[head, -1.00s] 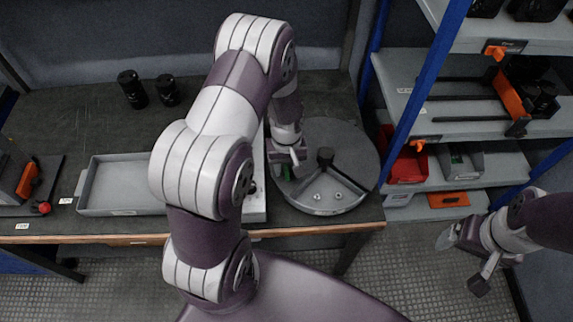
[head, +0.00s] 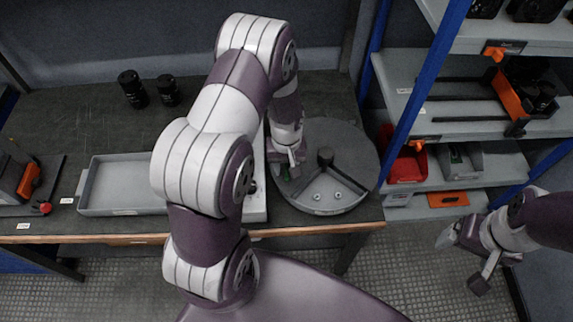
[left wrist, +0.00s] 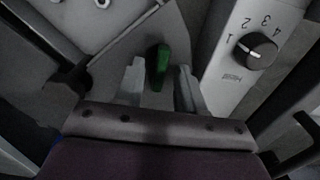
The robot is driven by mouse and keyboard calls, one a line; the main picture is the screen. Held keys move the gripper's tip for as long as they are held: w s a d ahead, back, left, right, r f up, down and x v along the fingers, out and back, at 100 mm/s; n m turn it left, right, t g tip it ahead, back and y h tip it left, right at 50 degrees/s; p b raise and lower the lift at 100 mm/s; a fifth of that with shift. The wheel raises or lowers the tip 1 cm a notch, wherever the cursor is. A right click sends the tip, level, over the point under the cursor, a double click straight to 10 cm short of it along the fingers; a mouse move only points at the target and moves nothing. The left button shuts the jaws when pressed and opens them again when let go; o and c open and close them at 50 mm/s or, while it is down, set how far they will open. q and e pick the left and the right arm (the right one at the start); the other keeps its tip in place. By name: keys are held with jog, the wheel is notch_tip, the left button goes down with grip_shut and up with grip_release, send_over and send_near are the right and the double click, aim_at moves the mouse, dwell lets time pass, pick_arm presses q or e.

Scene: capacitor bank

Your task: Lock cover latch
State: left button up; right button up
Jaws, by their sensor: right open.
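A green latch lever (left wrist: 158,66) stands on the grey surface in the left wrist view. My left gripper (left wrist: 158,88) is open, with one pale finger on each side of the lever; a gap shows on both sides. In the head view my left gripper (head: 284,168) is at the left part of a round grey cover (head: 345,145), and the lever is mostly hidden there. My right gripper (head: 448,236) is open and empty, out over the floor at the right.
A numbered dial (left wrist: 256,50) is right of the lever in the left wrist view. A grey tray (head: 122,184) and two black cylinders (head: 132,88) are on the bench. Shelves with bins (head: 405,166) stand right.

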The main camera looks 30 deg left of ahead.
aim_at(286, 169)
pick_arm(q)
notch_tip(286, 169, up, 13)
jog(key=shift+f, duration=0.15)
dwell(0.5)
jog(key=s+d+r+m+t, duration=0.1)
jog(key=s+d+r+m, duration=0.3)
jog(key=s, duration=0.5)
jog(key=shift+s+d+m, duration=0.35)
jog(key=shift+d+m, duration=0.5)
jog(key=shift+m, duration=0.35)
